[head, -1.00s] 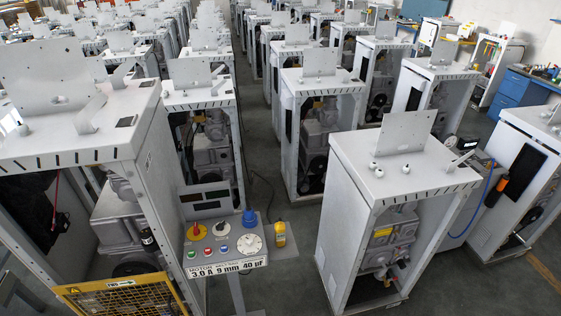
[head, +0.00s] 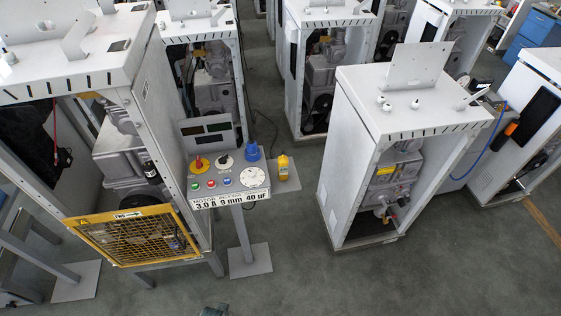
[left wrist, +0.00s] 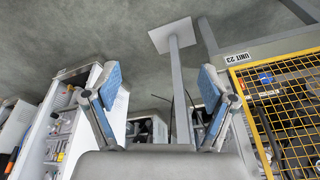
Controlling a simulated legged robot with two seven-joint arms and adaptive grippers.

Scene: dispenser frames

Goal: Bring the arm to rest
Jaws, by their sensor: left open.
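My left gripper (left wrist: 160,82) shows in the left wrist view, open, with two blue-padded fingers spread wide and nothing between them. Behind the gap are a grey post with a square foot plate (left wrist: 171,35) and the floor. The fingers appear apart from everything around them. In the head view the gripper is not clearly seen; only a small dark piece shows at the bottom edge, and I cannot tell what it is. My right gripper is in neither view.
A control panel (head: 229,181) on a post stands left of centre, beside a cabinet with a yellow mesh guard (head: 135,238). The guard also shows in the left wrist view (left wrist: 285,110). An open white cabinet (head: 350,150) stands at right. Floor (head: 330,285) is clear in front.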

